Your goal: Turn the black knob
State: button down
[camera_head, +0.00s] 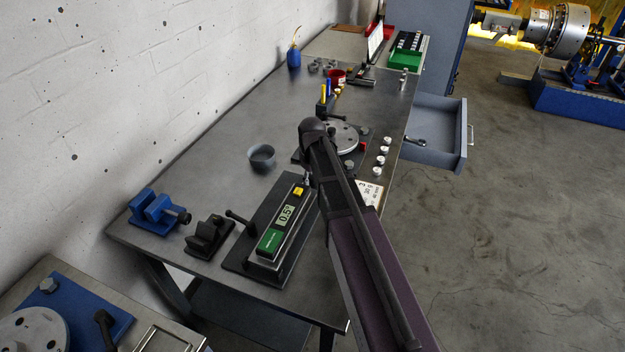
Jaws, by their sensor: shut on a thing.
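My gripper (307,179) points down at the far end of a tilt fixture on the grey workbench, mostly hidden by my own arm. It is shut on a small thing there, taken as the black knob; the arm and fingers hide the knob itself. The fixture's black base plate (238,257) carries a green and silver digital level (272,241) whose display reads 0.5°. A yellow part (298,191) sits at the level's far end. A black lever with a round end (236,216) sticks out at the fixture's left side.
A blue vise (155,212) and a black clamp block (208,236) stand left of the fixture. A dark round bowl (262,158) and a rotor disc (340,137) lie beyond. Several white pieces line the right edge. An open drawer (432,138) juts out right.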

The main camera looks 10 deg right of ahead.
jog(key=shift+s, duration=0.15)
jog(key=shift+c, duration=1.3)
grip_release()
jog(key=shift+m, duration=0.3)
